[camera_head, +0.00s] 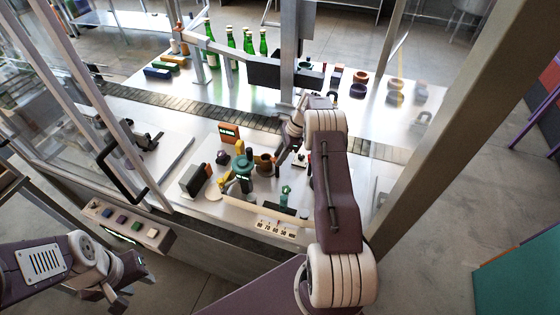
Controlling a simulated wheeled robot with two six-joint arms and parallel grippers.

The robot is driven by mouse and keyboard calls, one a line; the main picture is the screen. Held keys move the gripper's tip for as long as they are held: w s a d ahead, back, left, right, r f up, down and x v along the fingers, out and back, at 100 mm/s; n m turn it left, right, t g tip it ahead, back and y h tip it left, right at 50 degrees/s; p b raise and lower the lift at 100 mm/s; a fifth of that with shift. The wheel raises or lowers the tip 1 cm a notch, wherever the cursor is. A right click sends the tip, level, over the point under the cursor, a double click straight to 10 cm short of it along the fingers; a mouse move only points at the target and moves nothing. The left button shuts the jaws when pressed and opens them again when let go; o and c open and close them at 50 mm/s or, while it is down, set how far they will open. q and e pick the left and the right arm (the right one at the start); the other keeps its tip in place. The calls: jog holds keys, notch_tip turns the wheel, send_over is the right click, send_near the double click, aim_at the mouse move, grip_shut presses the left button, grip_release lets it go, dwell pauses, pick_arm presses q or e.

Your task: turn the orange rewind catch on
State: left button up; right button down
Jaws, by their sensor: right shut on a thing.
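My right arm reaches up over the work surface, and its gripper (281,160) points down beside a brown round part (264,164). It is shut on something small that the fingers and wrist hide. I cannot make out the orange rewind catch for certain. An upright orange panel with a lit display (229,133) stands at the back of the station, left of the gripper. A teal round part (242,166) stands left of the brown part. My left gripper (118,291) is low at the left, away from the station; its finger gap is unclear.
Green bottles (248,42) stand on the back table beyond a conveyor (190,118). A dark upright block (195,180), a scale strip (275,228) and a button box (128,224) lie nearer. Frame posts and a glass door with a black handle (122,172) bound the station.

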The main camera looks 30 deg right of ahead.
jog(key=shift+f+n+g+b, duration=0.1)
jog(key=shift+n+g+b, duration=0.2)
jog(key=shift+n+b, duration=0.45)
jog(key=shift+a, duration=0.1)
jog(key=c, duration=1.1)
grip_release()
jog(key=shift+n, duration=0.25)
jog(key=shift+w, duration=0.1)
jog(key=v, duration=0.9)
